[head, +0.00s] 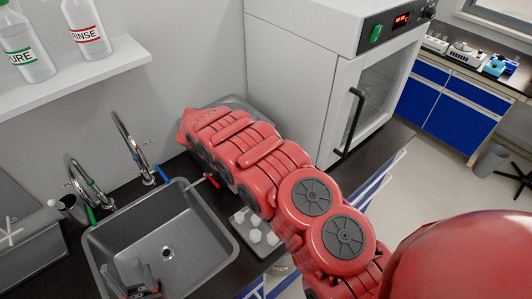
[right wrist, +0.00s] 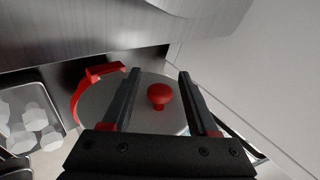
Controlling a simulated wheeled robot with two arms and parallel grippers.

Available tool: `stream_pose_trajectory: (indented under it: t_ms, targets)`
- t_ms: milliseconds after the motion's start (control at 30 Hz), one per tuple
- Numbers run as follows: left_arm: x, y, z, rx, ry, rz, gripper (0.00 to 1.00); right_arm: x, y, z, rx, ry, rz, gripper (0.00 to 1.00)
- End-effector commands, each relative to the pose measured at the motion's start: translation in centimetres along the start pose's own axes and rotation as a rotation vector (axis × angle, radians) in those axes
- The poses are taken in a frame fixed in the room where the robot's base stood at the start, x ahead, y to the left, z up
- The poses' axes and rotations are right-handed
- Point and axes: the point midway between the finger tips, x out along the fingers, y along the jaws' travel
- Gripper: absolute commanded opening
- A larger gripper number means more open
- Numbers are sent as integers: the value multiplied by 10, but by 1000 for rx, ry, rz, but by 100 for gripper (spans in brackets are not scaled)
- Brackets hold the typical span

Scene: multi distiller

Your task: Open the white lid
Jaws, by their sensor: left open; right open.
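A round light-grey lid (right wrist: 145,122) with a red knob (right wrist: 160,97) shows in the right wrist view. It appears seated, with a red curved handle (right wrist: 80,92) at its left side. My right gripper (right wrist: 160,74) is open, with one finger on each side of the knob in the picture. I cannot tell whether the fingers touch it. In the head view my red right arm hides this gripper and most of the lid area. My left gripper (head: 124,273) is open and empty over the sink's front left part.
The sink (head: 205,254) with taps (head: 130,145) is at left. A tray of white pieces (head: 240,220) lies between the sink and my right arm. A large white oven-like cabinet (head: 300,80) stands behind right. A shelf (head: 70,88) with bottles is upper left.

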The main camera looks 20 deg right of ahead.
Motion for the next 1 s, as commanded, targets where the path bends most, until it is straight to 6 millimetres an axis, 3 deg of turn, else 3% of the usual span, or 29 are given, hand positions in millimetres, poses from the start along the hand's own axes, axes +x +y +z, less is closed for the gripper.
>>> stream_pose_trajectory:
  t_ms: [300,500,700,1000]
  targets:
    - [27,-1,-5,0,0,0,50,-85,-3,-1,0,-4,0,60]
    - [38,-2,-6,0,0,0,50,-130,-2,0,0,-5,0,60]
    - [41,-2,-7,0,0,0,50,-154,-1,0,2,-3,1,60]
    - [41,-2,-7,0,0,0,50,-158,0,0,1,-1,1,60]
